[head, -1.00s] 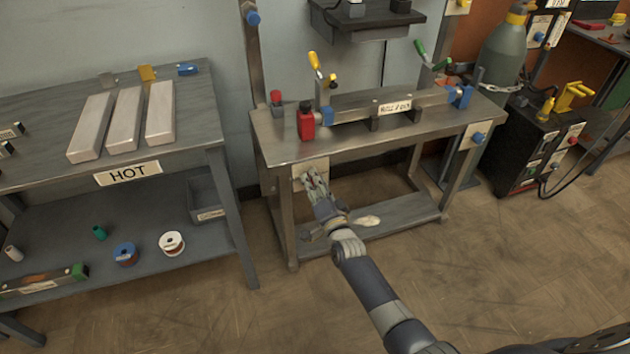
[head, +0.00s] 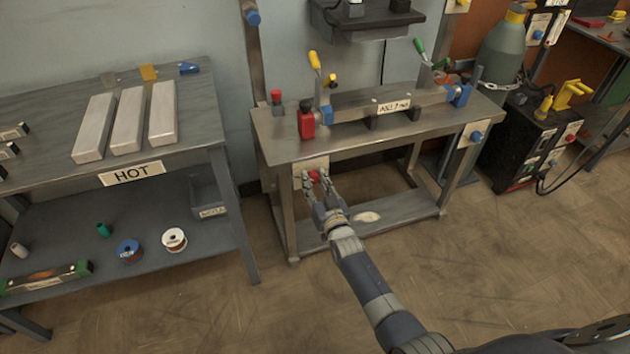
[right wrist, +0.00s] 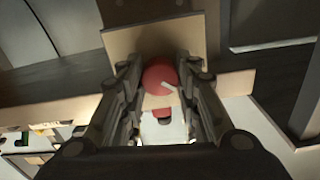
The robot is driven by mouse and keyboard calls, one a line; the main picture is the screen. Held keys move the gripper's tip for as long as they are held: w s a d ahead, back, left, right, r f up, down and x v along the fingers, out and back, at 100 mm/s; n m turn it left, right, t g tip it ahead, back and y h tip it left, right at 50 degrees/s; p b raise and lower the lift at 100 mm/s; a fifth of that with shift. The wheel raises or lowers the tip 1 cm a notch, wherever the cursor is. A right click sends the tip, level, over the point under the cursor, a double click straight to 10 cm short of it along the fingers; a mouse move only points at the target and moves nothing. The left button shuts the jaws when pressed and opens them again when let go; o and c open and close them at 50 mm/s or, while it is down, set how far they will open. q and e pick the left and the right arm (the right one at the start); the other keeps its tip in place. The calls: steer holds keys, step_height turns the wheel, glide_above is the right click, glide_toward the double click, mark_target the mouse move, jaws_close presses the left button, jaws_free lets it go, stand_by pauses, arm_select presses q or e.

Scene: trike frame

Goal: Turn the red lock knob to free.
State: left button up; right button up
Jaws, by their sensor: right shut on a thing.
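The red lock knob (head: 314,176) is on a pale plate (head: 300,168) at the front left of the metal fixture table. The fingers (right wrist: 160,88) show left and right of the knob in the wrist view. A second small red part sits just below it there. My left gripper is not in view.
The fixture table (head: 275,140) carries a red block (head: 306,122) and a clamped metal bar (head: 360,106). A bench marked HOT (head: 205,140) with several metal bars stands at the left. The floor in front (head: 230,315) is clear.

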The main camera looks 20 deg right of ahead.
steer(key=n, duration=0.4)
steer(key=shift+f, duration=0.1)
steer(key=shift+n, duration=1.7)
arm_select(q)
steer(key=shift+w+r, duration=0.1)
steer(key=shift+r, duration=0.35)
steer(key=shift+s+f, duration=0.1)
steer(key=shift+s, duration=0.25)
arm_select(e)
steer(key=shift+n, duration=0.4)
steer(key=o, duration=1.1)
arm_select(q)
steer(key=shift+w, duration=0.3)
